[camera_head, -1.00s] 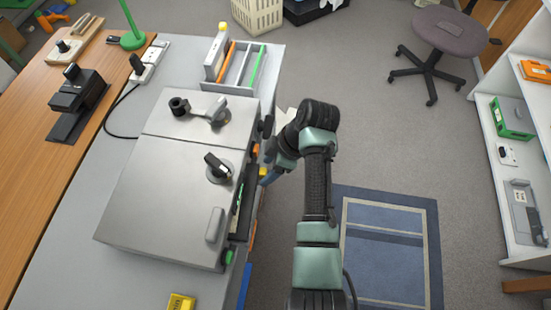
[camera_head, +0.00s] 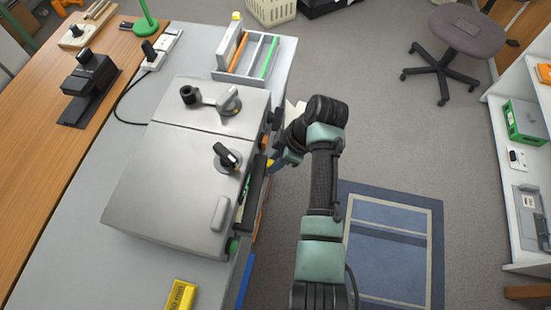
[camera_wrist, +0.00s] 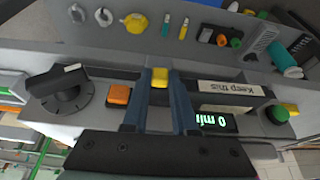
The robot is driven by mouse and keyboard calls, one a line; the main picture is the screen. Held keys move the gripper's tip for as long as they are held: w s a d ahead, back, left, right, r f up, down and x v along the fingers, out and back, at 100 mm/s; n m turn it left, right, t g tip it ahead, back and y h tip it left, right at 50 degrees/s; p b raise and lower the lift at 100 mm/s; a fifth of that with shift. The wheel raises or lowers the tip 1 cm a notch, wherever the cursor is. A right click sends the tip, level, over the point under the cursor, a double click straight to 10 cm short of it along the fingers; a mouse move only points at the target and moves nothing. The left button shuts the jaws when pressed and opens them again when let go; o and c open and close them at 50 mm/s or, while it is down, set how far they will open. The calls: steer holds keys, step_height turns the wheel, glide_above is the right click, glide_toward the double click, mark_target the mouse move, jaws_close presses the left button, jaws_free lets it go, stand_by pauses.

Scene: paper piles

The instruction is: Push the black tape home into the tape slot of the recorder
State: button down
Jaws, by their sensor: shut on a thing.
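The recorder (camera_head: 165,180) is a large grey metal box at the edge of the grey bench. In the wrist view its front panel shows a black knob (camera_wrist: 62,92), an orange button (camera_wrist: 118,95), a partly hidden green display (camera_wrist: 215,120) and a green button (camera_wrist: 278,114). My gripper (camera_wrist: 161,78) is shut on a small yellow piece (camera_wrist: 160,76) at the strip. I cannot tell which part that belongs to.
A compartment tray (camera_head: 247,58) stands behind the recorder, and a yellow box (camera_head: 180,294) lies in front on the bench. A wooden desk (camera_head: 45,135) is at the left. Open floor with a blue rug (camera_head: 390,262) lies right of my arm.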

steer(key=shift+w+a, duration=0.1)
steer(key=shift+a, duration=0.05)
steer(key=c, duration=0.6)
jaws_free()
steer(key=shift+a, duration=0.15)
steer(key=v, duration=1.3)
steer(key=shift+d+p, duration=0.2)
steer(key=shift+p, duration=0.15)
